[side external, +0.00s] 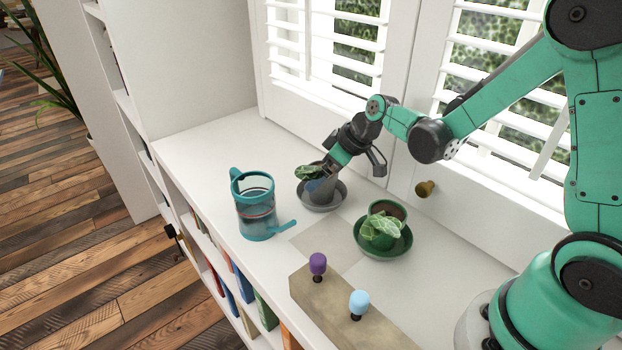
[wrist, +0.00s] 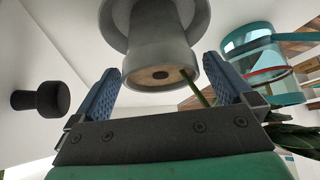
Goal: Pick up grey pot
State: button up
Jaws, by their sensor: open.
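The grey pot (wrist: 155,52) stands in a grey saucer (side external: 328,206) on the white shelf top, below the shutters. In the side view the pot (side external: 321,198) is partly hidden by my gripper and a green leafy plant (side external: 305,173). In the wrist view, I see the pot's round end with a brown centre and a green stem beside it. My gripper (wrist: 161,66) is open, with one blue finger on each side of the pot. I cannot tell whether either finger touches it. In the side view my gripper (side external: 318,184) reaches down at the pot.
A teal pitcher (side external: 256,212) stands left of the pot. A wooden block (side external: 335,310) with purple and light blue knobs lies in front. The shuttered window wall is close behind.

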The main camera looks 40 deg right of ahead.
jog(key=shift+w+a+f, duration=0.1)
jog(key=shift+w+f, duration=0.15)
jog(key=shift+f, duration=0.2)
grip_shut()
jog(key=shift+r, duration=0.1)
notch_tip(320, 180, up, 23)
dwell(1.0)
